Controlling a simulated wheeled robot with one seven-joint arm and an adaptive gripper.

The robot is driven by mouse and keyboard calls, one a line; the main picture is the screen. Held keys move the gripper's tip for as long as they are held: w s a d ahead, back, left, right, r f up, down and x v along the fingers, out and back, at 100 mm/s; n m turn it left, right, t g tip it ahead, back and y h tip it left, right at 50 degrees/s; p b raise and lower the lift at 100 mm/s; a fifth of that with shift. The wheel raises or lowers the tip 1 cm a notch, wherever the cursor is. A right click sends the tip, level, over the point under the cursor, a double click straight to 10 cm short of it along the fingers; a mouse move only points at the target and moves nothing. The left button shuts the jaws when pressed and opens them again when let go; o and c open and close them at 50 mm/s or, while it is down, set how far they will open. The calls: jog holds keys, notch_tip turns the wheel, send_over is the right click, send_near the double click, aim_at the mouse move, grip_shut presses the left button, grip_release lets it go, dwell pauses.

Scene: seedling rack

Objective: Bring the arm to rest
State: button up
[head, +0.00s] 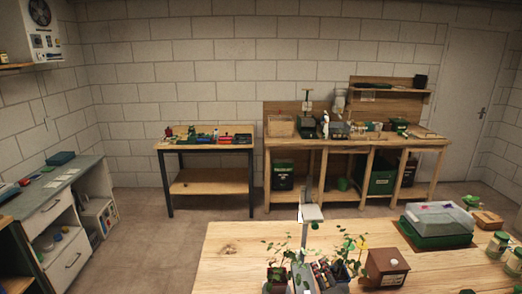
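My gripper and arm do not show in the head view. The near wooden table (235,262) fills the lower right of the picture. Leafy seedlings in dark pots (277,274) stand at its front edge, cut off by the bottom of the frame. A thin grey upright (304,238) with a pale flat head (312,213) rises among them; I cannot tell what it is. A brown wooden box with a sloped lid (386,268) stands just right of the plants.
A green tray with a clear dome (440,222) and jars (497,244) stand at the table's right. A small workbench (205,146) and a potting bench (350,143) stand along the back wall. A grey counter (50,190) is at left. Floor (150,240) is clear between.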

jog(key=s+f+n+g, duration=0.5)
jog(key=s+f, duration=0.1)
jog(key=s+r+n+g, duration=0.1)
jog(key=s+n+g, duration=0.35)
jog(key=s, duration=0.45)
jog(key=s+r+n, duration=0.4)
jog(key=s+r, duration=0.8)
jog(key=r, duration=0.2)
jog(key=shift+a+n, duration=0.2)
jog(key=shift+n, duration=0.15)
jog(key=shift+r, duration=0.1)
